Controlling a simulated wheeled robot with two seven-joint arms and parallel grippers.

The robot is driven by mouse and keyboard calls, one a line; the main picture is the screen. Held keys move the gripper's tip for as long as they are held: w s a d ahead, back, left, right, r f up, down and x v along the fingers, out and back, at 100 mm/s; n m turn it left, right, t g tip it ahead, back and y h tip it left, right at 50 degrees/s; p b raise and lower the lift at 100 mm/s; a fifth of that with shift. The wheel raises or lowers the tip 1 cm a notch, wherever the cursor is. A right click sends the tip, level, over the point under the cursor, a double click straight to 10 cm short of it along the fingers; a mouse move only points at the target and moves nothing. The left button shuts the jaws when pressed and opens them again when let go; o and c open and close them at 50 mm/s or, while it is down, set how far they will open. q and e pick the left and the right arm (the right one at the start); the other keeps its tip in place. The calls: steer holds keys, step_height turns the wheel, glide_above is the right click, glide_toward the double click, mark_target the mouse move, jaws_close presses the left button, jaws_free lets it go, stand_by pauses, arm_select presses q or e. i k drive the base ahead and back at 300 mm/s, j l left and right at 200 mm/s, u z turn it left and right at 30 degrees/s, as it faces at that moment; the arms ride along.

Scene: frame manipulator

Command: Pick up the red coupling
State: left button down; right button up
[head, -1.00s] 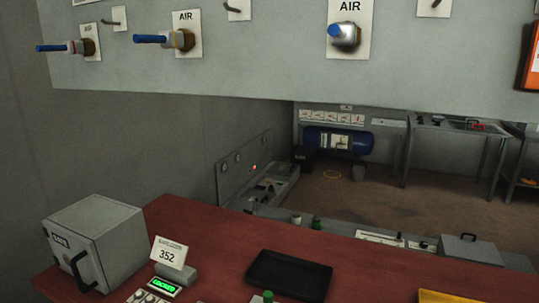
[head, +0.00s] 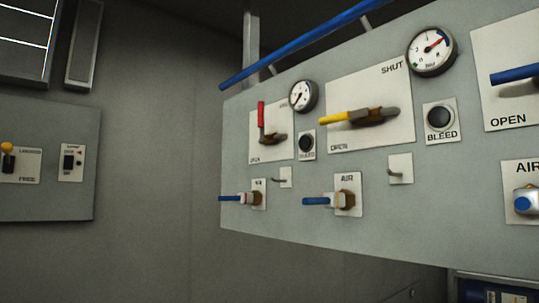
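Three fittings with blue ends stick out from plates along the lower part of the grey panel. The leftmost fitting (head: 243,199) has a small band that looks pinkish red, so it may be the red coupling; it is too small to be sure. The middle fitting (head: 328,202) is on an AIR plate. The right fitting (head: 525,202), also on an AIR plate, is cut by the picture's edge. Neither of my grippers is in view.
The grey panel (head: 400,225) carries a red lever (head: 262,115), a yellow lever (head: 345,117), two gauges, black bleed buttons and small hooks (head: 400,172). A blue pipe (head: 300,42) runs above. A smaller panel (head: 45,195) with switches is on the left wall.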

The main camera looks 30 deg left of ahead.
mark_target(241, 198)
steer(key=i+j+u, duration=0.5)
steer(key=j, duration=0.35)
steer(key=i+j+u, duration=0.5)
steer(key=i+j, duration=0.15)
